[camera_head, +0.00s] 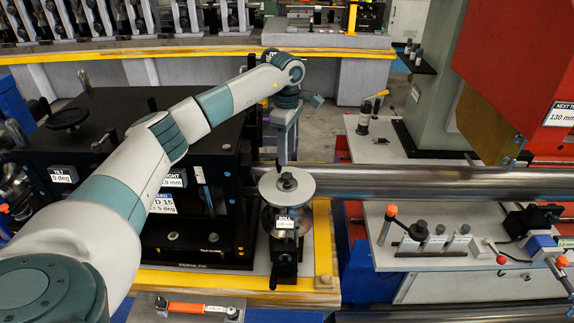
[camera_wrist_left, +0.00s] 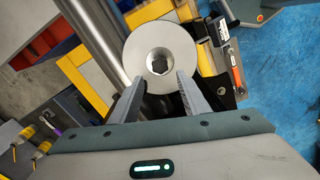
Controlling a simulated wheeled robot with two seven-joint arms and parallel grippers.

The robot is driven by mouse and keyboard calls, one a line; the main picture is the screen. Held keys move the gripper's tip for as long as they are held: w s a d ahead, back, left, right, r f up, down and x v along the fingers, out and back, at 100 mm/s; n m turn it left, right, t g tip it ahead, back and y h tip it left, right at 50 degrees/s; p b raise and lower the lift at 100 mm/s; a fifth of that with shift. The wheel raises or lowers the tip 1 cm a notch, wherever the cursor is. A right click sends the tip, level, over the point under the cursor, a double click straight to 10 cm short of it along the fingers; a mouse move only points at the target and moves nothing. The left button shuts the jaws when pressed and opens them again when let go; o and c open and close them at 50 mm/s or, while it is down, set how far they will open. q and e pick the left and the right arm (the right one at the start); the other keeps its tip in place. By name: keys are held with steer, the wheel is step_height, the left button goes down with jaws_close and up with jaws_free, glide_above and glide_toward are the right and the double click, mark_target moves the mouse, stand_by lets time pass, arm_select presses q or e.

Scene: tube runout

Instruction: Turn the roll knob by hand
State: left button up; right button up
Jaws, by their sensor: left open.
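The roll knob (camera_head: 287,181) is a small dark knob in the centre of a pale round disc (camera_head: 271,192), on top of a stand with a label plate. In the left wrist view the dark knob (camera_wrist_left: 158,61) sits in the middle of the pale disc (camera_wrist_left: 145,48). My left gripper (camera_head: 283,160) points down just above the disc. Its two fingers (camera_wrist_left: 160,82) are apart, one on each side below the knob in the left wrist view, and nothing is between them. I cannot tell whether they touch the disc. My right gripper is not in view.
A long metal tube (camera_head: 420,183) runs to the right from behind the disc. A black machine housing (camera_head: 110,130) stands to the left. A grey tool shelf (camera_head: 440,250) with several small tools is at the right, and a red machine (camera_head: 510,60) is at the upper right.

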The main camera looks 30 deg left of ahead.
mark_target(287, 175)
arm_select(q)
steer(key=shift+f+b, duration=1)
steer(key=shift+f, duration=1.4)
steer(key=shift+f+b, duration=0.3)
steer(key=shift+f, duration=0.9)
steer(key=shift+f+b, duration=0.15)
steer(key=shift+b, duration=0.15)
steer(key=shift+c, duration=0.3)
steer(key=c, duration=0.8)
steer(key=shift+o, duration=0.2)
